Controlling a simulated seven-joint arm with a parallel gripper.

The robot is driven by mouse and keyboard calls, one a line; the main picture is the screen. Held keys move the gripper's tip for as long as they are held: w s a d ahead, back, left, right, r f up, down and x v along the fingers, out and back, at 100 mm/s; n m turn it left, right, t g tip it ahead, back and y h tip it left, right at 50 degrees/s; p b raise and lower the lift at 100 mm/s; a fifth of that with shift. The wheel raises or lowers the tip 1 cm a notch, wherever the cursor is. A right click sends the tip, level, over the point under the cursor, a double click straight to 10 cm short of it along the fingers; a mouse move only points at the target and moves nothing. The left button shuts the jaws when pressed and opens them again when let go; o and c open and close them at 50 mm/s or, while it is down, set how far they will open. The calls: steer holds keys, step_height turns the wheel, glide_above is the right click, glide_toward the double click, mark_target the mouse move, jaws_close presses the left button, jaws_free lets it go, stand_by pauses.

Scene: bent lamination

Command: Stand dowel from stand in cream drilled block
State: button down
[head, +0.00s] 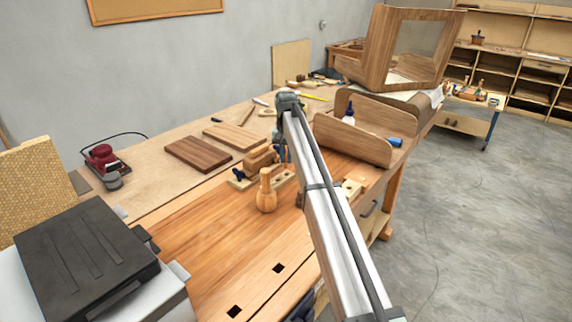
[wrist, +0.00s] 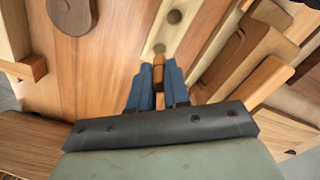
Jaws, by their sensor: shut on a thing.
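My gripper (wrist: 158,88) has blue fingers and is shut on a brown dowel (wrist: 158,70), whose end shows between the fingertips in the wrist view. Just beyond the dowel lies a long cream strip (wrist: 150,38) with dark round spots, which look like holes. The same strip appears in the head view (head: 280,183), between the form and the mallet. Whether the dowel touches the strip cannot be told. A smaller cream block (head: 352,187) sits right of my arm. I cannot tell for sure which cream piece is the stand.
A round wooden mallet (head: 266,192) stands close by in front. A brown laminated form (head: 260,158) stands just behind the strip. A wooden tray (head: 350,145) is at the right. The bench front left (head: 200,240) is clear.

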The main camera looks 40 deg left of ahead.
step_height(320, 180, up, 5)
steer(key=w+d, duration=0.1)
steer(key=w+d+m, duration=0.2)
steer(key=w+d, duration=0.5)
steer(key=d, duration=0.3)
steer(key=s+d+m, duration=0.2)
steer(key=s+d, duration=0.1)
steer(key=d, duration=1)
steer(key=shift+a+f, duration=0.15)
steer(key=shift+f, duration=1.2)
steer(key=shift+a+f, duration=0.1)
steer(key=shift+f, duration=1.25)
steer(key=shift+f, duration=0.95)
steer(key=c, duration=0.6)
jaws_free()
steer(key=shift+r, duration=0.1)
